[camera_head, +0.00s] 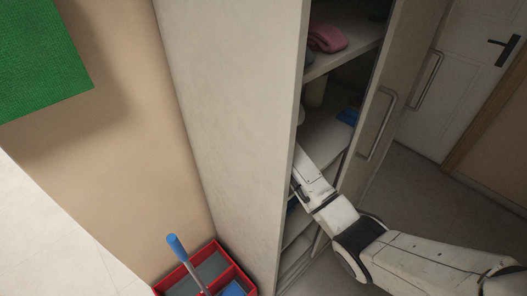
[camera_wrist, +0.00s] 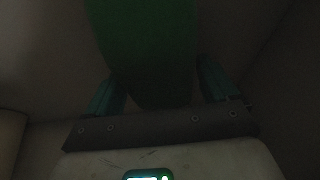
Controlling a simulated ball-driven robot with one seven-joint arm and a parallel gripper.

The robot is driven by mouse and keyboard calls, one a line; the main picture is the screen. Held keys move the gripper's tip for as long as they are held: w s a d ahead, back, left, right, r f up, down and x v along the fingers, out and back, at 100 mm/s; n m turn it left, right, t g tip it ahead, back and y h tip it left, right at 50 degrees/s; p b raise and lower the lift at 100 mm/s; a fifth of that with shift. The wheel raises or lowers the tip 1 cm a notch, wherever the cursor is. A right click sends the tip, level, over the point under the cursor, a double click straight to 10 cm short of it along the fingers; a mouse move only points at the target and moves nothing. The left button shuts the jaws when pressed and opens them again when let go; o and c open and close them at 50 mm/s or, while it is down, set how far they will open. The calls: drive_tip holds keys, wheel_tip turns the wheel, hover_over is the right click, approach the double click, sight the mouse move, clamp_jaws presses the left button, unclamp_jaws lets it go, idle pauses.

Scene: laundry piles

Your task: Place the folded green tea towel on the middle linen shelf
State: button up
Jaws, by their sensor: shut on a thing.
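In the wrist view, the green tea towel (camera_wrist: 145,45) is between the two fingers of my gripper (camera_wrist: 158,88), which is shut on it. The towel extends up and away from the fingers in dim light. In the head view, my arm reaches into the open tall cabinet, and my gripper and the towel are hidden behind the cabinet's side panel. A pale shelf (camera_head: 326,138) with a blue item (camera_head: 348,116) at its right shows just above my arm; it looks like the middle linen shelf. I cannot tell whether the towel touches a shelf.
A higher shelf (camera_head: 345,60) holds a folded pink cloth (camera_head: 326,38). The cabinet door (camera_head: 385,90) stands open close to the right of my arm. A red caddy (camera_head: 248,282) with a blue-handled tool (camera_head: 177,246) stands at the bottom. A white door (camera_head: 470,60) is behind.

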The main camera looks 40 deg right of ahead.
drive_tip(key=shift+f, duration=0.15)
drive_tip(key=o, duration=0.8)
drive_tip(key=shift+v, duration=3.95)
drive_tip(key=shift+w, duration=0.1)
